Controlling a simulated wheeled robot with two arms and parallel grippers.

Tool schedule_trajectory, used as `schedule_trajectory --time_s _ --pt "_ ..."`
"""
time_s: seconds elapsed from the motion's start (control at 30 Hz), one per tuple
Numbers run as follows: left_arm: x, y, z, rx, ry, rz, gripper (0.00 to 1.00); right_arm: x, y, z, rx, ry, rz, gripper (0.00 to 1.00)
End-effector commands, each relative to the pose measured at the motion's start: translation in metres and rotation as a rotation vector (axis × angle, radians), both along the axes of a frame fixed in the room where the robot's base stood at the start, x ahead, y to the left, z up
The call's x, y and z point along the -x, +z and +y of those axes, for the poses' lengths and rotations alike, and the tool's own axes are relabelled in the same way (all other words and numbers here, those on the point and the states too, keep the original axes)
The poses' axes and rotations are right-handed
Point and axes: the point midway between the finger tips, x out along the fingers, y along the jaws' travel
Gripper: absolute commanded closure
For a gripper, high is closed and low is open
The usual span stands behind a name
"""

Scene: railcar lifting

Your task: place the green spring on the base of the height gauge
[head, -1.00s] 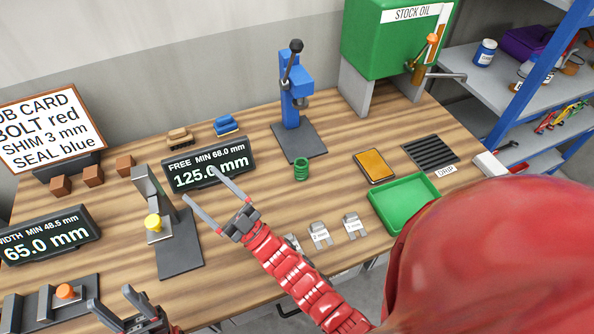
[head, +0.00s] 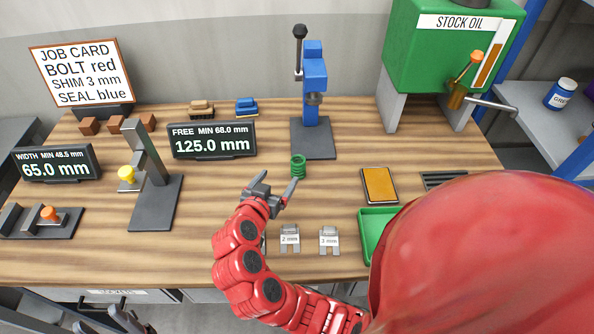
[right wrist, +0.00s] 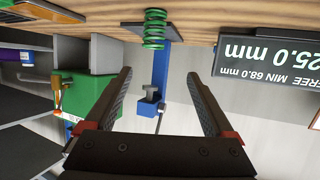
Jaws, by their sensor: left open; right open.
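The green spring (head: 298,166) stands upright on the table, just in front of the blue press. In the right wrist view, which is upside down, the spring (right wrist: 154,28) shows beyond the fingertips, roughly midway between them. My right gripper (head: 280,180) is open and empty, just front-left of the spring. The height gauge (head: 148,155) has a grey upright, a yellow knob and a flat dark base (head: 155,208); the base is bare. My left gripper (head: 118,318) is open, low at the bottom left, partly cut off by the frame.
A display (head: 212,142) reading 125.0 mm stands between gauge and spring. The blue press (head: 315,90) is behind the spring. Shim pieces (head: 290,238) lie in front, and a green tray (head: 372,232) is at right. Table between gauge base and spring is mostly clear.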

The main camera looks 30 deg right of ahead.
Motion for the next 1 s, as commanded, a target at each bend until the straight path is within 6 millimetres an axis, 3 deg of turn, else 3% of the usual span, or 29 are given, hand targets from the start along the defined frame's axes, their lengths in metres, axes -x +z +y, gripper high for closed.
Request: schedule_trajectory --time_s 0.17,0.7,0.8,1.0 --pt "0.000 -0.003 0.000 0.000 0.000 -0.001 0.50 0.009 -0.005 -0.010 -0.033 -0.060 -0.001 0.12" --pt "0.000 -0.029 0.000 0.000 0.000 0.000 0.50 -0.040 -0.042 -0.083 -0.028 -0.063 0.002 0.12" --pt "0.000 -0.017 0.000 0.000 0.000 -0.001 0.50 -0.048 -0.043 -0.090 -0.031 -0.057 0.003 0.12" --pt "0.000 -0.013 0.000 0.000 0.000 0.000 0.50 -0.055 -0.049 -0.098 -0.032 -0.054 0.002 0.12"
